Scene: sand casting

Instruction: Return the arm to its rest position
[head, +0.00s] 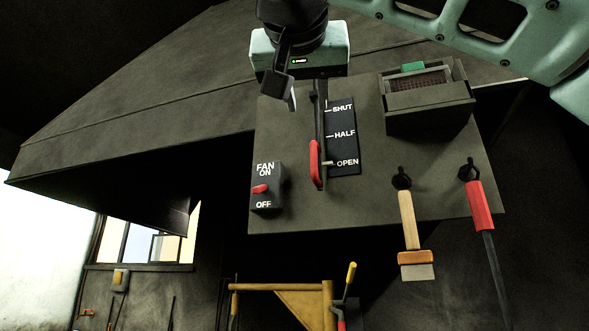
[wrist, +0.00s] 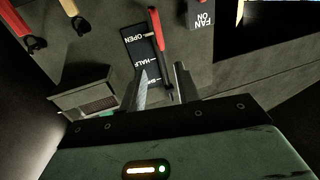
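My gripper (head: 304,101) is at the top of the head view, in front of the upper part of the damper panel. In the wrist view its two fingers (wrist: 161,70) stand apart, with the lever's dark shaft showing between them. I cannot tell whether they touch it. The lever (head: 315,165) has a red handle, which hangs down beside the OPEN mark on the SHUT/HALF/OPEN plate (head: 343,148). The red handle also shows beyond the fingertips in the wrist view (wrist: 156,27). Nothing is seen held in the gripper.
A fan switch (head: 266,187) with a red rocker sits left of the lever. A box (head: 428,102) with a mesh front is mounted at right. A brush (head: 409,222) and a red-handled tool (head: 480,206) hang below. The sloping hood (head: 140,100) is close behind my arm.

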